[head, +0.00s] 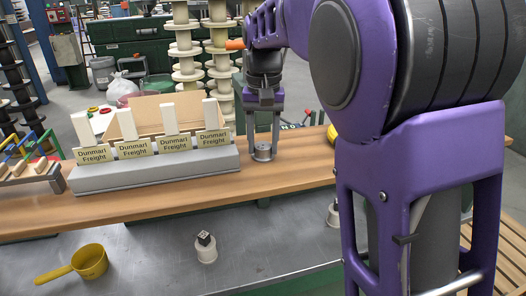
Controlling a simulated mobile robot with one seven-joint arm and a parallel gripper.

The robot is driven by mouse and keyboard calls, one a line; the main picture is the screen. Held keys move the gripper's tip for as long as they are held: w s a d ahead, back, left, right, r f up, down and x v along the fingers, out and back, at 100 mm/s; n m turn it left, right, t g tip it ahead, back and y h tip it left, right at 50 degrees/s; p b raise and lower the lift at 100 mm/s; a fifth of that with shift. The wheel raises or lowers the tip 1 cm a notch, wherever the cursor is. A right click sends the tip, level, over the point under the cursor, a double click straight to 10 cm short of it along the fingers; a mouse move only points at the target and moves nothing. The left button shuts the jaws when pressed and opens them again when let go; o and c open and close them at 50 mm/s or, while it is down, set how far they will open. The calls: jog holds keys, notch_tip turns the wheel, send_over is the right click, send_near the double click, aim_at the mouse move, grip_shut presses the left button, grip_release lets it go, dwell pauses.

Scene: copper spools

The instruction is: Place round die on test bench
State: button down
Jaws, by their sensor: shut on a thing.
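My gripper (263,147) points straight down over the wooden bench top (290,170), right of the long grey box. Its two fingers are shut on a small round grey metal piece, which looks like the round die (263,154). The die is upright, at or just above the wood; I cannot tell whether it touches. A lower grey metal bench surface (140,255) lies in front of the wooden top. I cannot tell from this view which of the two surfaces is the test bench.
A grey stand (160,170) with "Dunmarl Freight" labels and a cardboard box is left of my gripper. A yellow object (332,134) is to the right. A yellow scoop (88,262) and a white spool with a dark cube (205,250) stand on the metal surface. Spool stacks (187,60) rise behind.

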aim_at(263, 146)
dwell(0.3)
notch_tip(263, 146, up, 10)
jog(key=p, duration=0.2)
dwell(0.3)
